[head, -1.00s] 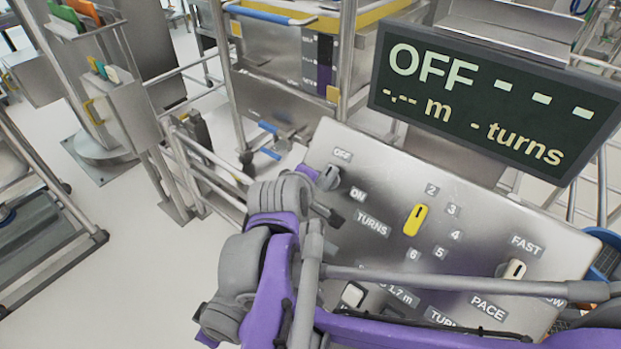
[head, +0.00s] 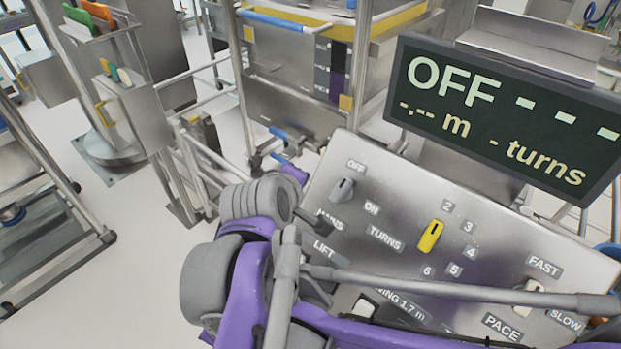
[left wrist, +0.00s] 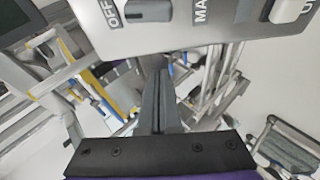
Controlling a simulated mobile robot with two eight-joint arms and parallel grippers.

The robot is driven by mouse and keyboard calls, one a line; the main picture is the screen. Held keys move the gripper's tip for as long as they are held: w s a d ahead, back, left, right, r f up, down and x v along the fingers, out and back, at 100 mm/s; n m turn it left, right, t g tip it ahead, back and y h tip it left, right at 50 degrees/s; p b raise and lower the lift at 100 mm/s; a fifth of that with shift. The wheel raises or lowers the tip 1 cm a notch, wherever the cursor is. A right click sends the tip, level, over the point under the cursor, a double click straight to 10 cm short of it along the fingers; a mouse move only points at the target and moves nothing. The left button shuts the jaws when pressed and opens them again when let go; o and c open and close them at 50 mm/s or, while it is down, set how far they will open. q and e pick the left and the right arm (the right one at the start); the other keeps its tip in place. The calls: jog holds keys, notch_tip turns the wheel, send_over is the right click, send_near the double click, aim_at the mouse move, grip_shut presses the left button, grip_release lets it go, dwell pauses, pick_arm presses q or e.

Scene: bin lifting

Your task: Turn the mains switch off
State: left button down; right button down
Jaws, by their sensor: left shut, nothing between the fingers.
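The mains switch (head: 341,190) is a grey knob at the upper left of the tilted grey panel (head: 400,195), between the labels OFF and ON. It appears turned toward OFF. The display (head: 500,115) above reads OFF, with dashes for metres and turns. My left gripper (head: 303,216) is at the panel's left edge, below and left of the knob, partly hidden by my arm. My right gripper is not in view.
A yellow selector (head: 431,236) and a pale pace knob (head: 528,297) are on the same panel; my arm crosses its lower part. A rail (head: 190,160) and a steel bin (head: 290,100) stand behind and left. Open floor lies at left.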

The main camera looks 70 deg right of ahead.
pick_arm(q)
jog(key=v, duration=0.4)
jog(key=shift+s+a+r, duration=0.15)
jog(key=shift+s+a, duration=0.05)
jog(key=shift+a, duration=0.1)
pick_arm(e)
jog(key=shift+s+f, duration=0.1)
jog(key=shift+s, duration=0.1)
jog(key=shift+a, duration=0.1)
